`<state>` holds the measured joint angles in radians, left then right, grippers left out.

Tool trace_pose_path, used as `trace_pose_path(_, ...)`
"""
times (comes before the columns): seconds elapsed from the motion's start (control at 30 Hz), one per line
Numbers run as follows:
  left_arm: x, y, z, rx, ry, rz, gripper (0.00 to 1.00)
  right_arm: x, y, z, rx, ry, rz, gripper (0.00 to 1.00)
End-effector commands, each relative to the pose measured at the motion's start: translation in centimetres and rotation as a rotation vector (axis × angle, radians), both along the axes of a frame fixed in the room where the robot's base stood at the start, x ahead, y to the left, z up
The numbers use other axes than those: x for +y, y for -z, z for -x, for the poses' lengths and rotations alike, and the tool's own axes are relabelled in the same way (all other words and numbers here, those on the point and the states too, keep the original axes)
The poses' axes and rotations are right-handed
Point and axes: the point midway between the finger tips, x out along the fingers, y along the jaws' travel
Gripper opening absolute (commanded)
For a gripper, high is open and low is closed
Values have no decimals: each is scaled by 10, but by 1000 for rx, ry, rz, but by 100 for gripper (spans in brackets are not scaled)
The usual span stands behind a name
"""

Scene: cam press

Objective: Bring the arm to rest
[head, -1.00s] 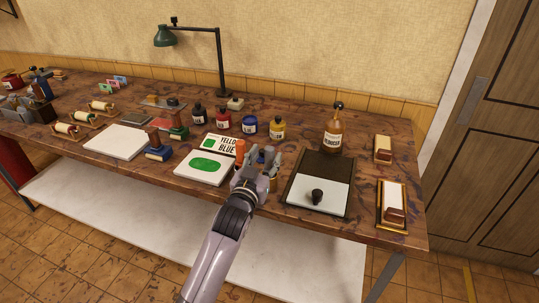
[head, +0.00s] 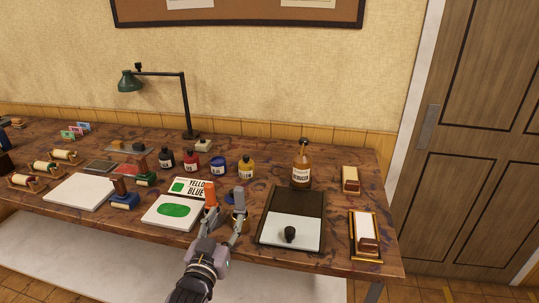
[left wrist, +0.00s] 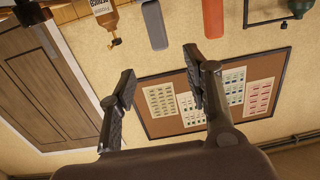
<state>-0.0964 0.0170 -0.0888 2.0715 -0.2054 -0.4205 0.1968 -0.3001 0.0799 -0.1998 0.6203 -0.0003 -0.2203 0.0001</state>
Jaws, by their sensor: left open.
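My left gripper (head: 224,216) is at the front edge of the wooden workbench (head: 335,252), in the lower middle of the head view. Its two fingers are apart with nothing between them. An orange upright handle (head: 210,193) and a grey upright handle (head: 239,195) show just beyond the fingertips. In the left wrist view, which is upside down, the open fingers (left wrist: 160,72) frame the wall, with the orange handle (left wrist: 213,18) and grey handle (left wrist: 153,24) at the top edge. My right gripper is not in view.
A white slab with green ink (head: 158,223) lies left of the gripper. A black board with a white sheet (head: 272,235) and an amber bottle (head: 301,172) are to the right. Small ink bottles (head: 218,167) and a green lamp (head: 132,82) stand behind. A door (head: 480,130) is at right.

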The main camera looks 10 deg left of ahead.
Motion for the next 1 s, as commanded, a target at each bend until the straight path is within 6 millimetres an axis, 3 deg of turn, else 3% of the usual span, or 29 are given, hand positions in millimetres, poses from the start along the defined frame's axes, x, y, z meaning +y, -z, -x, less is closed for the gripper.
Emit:
trace_pose_path(0.07,1,13,8,52,-3,-4,45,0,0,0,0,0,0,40)
trace_pose_path(0.17,5,48,32,205,-10,-16,45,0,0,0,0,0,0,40)
trace_pose_path(0.3,8,113,99,531,-2,-48,45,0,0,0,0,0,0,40)
trace_pose_path(0.4,8,142,145,716,16,-68,45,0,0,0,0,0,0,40)
trace_pose_path(0.6,6,172,218,978,58,-99,45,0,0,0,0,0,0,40)
trace_pose_path(0.87,5,187,299,1238,116,-136,45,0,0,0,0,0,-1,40)
trace_pose_path(1.0,4,219,294,1266,120,-139,45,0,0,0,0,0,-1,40)
